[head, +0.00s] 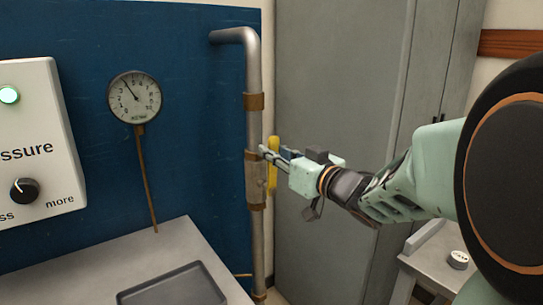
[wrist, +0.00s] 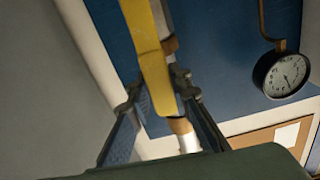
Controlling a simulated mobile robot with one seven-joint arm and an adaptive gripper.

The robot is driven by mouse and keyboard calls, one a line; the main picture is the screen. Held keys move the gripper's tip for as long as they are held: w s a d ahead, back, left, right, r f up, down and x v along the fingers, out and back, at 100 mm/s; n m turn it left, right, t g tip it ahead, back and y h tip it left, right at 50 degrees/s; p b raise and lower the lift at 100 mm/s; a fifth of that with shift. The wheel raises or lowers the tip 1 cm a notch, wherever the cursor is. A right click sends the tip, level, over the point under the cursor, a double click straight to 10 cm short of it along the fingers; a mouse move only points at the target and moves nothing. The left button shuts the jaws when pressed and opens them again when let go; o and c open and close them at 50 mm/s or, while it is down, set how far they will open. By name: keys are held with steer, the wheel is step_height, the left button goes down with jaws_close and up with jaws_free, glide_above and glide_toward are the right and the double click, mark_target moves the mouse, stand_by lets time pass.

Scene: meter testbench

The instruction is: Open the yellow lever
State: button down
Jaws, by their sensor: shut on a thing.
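The yellow lever (head: 272,181) stands upright along the right side of the vertical metal pipe, at a brass-coloured valve body (head: 256,185). In the wrist view the lever (wrist: 148,45) runs from the top edge down between my fingers. My gripper (head: 266,152) reaches in from the right and is shut on the lever; its fingers cover the lever's middle in the head view. In the wrist view my gripper (wrist: 163,90) has one finger on each side of the lever. The exact contact is partly hidden.
A round gauge (head: 134,97) is mounted on the blue panel (head: 190,120), left of the pipe (head: 254,75). A white control box (head: 38,150) with a knob and a lit green lamp is at far left. A grey cabinet (head: 335,70) stands behind my gripper. A tray (head: 172,287) lies on the bench.

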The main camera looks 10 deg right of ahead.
steer(key=shift+s+a+n, duration=0.15)
steer(key=shift+a+n, duration=0.15)
steer(key=shift+n, duration=0.1)
steer(key=c, duration=1.7)
jaws_free()
steer(key=shift+c, duration=0.2)
